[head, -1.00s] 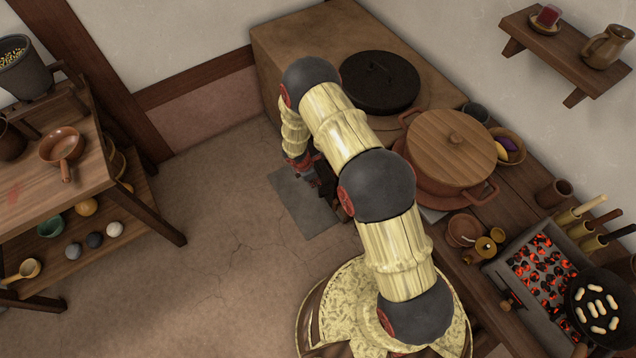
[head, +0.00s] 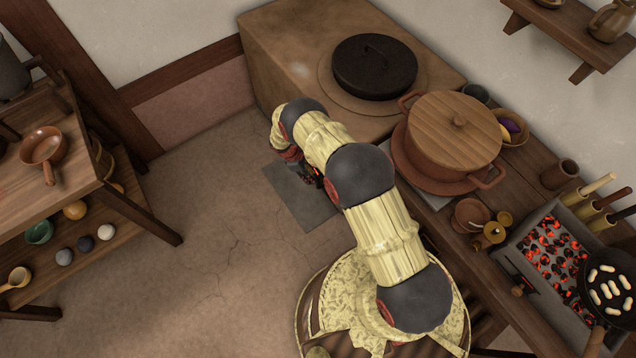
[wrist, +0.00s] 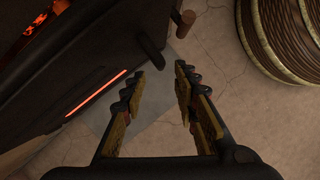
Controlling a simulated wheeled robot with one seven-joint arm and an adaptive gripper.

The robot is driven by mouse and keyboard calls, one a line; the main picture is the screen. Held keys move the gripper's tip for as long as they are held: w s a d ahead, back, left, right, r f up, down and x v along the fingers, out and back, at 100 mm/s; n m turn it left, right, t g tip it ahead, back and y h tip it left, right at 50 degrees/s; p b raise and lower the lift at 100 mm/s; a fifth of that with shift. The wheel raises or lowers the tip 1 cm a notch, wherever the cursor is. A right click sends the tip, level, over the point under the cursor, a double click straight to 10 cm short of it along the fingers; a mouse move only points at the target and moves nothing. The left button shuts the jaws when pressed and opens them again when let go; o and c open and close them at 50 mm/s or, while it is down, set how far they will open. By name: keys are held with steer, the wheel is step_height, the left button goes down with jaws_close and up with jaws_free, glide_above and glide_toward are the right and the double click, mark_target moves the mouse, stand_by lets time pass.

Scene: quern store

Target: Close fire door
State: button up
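The fire door (wrist: 105,50) is a dark panel at the upper left of the wrist view. Orange embers (wrist: 42,24) show past its upper edge, so it appears ajar. A thin red-glowing slot (wrist: 97,93) runs below it. A dark bar with a brown knob (wrist: 186,20) sticks out near the door's right end. My gripper (wrist: 162,74) is open and empty, its fingertips a little short of the bar and not visibly touching it. In the head view my gripper (head: 312,172) is low beside the clay stove (head: 275,55), and my arm hides most of the door.
A grey floor slab (head: 300,205) lies before the stove. A lidded pot (head: 455,140) and a brazier of embers (head: 555,262) stand along the right counter. A shelved table (head: 70,200) is at left. Open floor lies between.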

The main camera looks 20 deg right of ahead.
steer(key=b+x, duration=0.3)
steer(key=x, duration=0.4)
steer(key=shift+f, duration=0.3)
steer(key=shift+d, duration=0.1)
steer(key=shift+c, duration=0.3)
jaws_close()
